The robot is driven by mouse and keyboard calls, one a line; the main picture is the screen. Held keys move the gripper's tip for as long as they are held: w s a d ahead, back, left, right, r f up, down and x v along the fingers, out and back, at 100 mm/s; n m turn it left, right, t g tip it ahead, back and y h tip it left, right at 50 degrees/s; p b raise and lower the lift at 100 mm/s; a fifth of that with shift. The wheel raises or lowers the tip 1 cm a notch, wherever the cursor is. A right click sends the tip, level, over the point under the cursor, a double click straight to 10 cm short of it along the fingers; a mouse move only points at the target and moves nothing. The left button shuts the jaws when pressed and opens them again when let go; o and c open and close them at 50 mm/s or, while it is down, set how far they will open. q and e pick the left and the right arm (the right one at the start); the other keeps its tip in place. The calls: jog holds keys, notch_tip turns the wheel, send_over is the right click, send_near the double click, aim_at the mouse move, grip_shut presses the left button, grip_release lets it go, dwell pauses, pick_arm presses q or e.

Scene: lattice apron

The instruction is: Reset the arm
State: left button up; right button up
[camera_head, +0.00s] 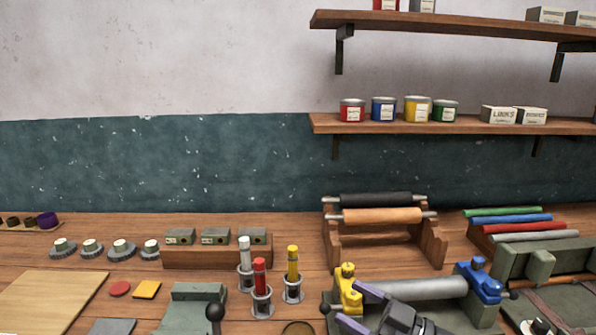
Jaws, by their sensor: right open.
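My right gripper (349,303) is at the bottom of the view, right of centre. Its two purple-grey fingers point left and are spread apart, with nothing seen between them. It is in front of a grey metal roller (425,289) held between a yellow clamp block (347,281) and a blue one (480,281). It hides part of the green bed under the roller. I cannot tell whether it touches the bed. My left gripper is not in view.
Stamps in holders (261,282) stand left of the roller. A green device with a black knob (213,312) is at the bottom. A wooden rack (430,240) holds two rollers behind. Coloured rods (512,221) lie at right. Shelves with tins (383,109) hang above.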

jog(key=s+d+f+m+t+h, duration=0.3)
jog(key=s+f+m+h, duration=0.5)
jog(key=f+m+h, duration=0.6)
jog(key=s+d+f+n+g+h, duration=0.2)
jog(key=s+g+h, duration=0.2)
jog(key=s+g, duration=1.05)
jog(key=s+d+f+t+b, duration=0.1)
jog(key=s+f+b, duration=0.25)
jog(key=f, duration=0.95)
jog(key=s+f+t+b, duration=0.25)
jog(key=s+f, duration=0.25)
jog(key=f, duration=0.8)
pick_arm(q)
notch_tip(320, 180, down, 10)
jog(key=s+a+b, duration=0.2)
jog(key=b, duration=0.2)
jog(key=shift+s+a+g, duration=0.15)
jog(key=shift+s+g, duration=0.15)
pick_arm(e)
jog(key=s+d+f+g, duration=0.1)
jog(key=s+d+f, duration=0.3)
jog(key=s+f, duration=0.8)
jog(key=shift+s+f+n+g+h, duration=0.3)
jog(key=shift+s+f+g, duration=0.1)
jog(key=shift+s, duration=0.5)
